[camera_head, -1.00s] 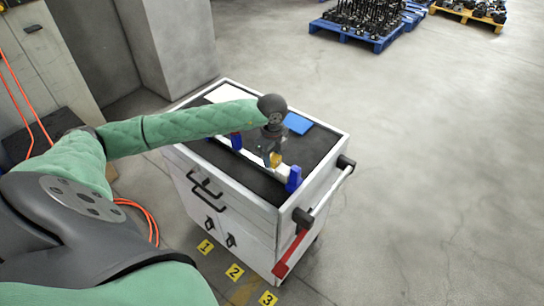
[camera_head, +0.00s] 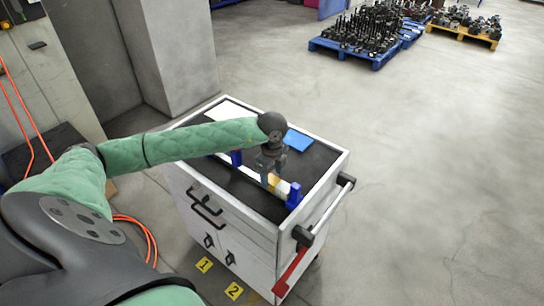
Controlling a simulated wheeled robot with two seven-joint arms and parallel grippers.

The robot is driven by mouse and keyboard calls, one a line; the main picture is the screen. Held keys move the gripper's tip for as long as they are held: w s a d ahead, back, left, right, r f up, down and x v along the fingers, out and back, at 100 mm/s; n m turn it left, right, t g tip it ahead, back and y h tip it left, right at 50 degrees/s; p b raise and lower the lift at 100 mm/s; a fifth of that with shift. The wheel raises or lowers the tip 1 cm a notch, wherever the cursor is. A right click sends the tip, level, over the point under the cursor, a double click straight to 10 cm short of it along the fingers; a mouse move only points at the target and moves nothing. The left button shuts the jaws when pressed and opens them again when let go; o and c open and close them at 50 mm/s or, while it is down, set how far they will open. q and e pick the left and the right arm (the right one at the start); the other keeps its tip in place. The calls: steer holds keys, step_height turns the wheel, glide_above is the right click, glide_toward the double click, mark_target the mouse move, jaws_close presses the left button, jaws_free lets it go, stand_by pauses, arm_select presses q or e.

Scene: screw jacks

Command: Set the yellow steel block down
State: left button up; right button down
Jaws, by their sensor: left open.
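The yellow steel block (camera_head: 273,179) is small in the head view. It sits at the white bar (camera_head: 281,187) on top of the cart, just below my left gripper (camera_head: 269,174). My left gripper points down over it with its jaws open, and its fingers hide part of the block. Blue supports stand on the bar's line, one near the right end (camera_head: 294,196) and one further left (camera_head: 236,158). I cannot tell the exact contact between block and bar. My right gripper is not in view.
The white cart (camera_head: 235,225) has a dark top, a blue plate (camera_head: 298,140) and a side handle (camera_head: 325,215). A grey pillar (camera_head: 180,50) stands behind left. Loaded pallets (camera_head: 365,35) are far back. The floor at right is clear.

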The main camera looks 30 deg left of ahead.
mark_target(272, 179)
arm_select(q)
steer(key=shift+r, duration=0.3)
steer(key=shift+r+p, duration=0.3)
steer(key=shift+p, duration=0.25)
steer(key=shift+r+b, duration=0.1)
steer(key=shift+b, duration=0.2)
steer(key=shift+r+b, duration=0.3)
steer(key=shift+r, duration=0.55)
step_height(272, 179, up, 10)
steer(key=b, duration=0.4)
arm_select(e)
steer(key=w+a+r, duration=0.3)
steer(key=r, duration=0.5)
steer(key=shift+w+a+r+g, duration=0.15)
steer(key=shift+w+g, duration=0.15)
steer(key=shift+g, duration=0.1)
arm_select(q)
steer(key=shift+f, duration=0.1)
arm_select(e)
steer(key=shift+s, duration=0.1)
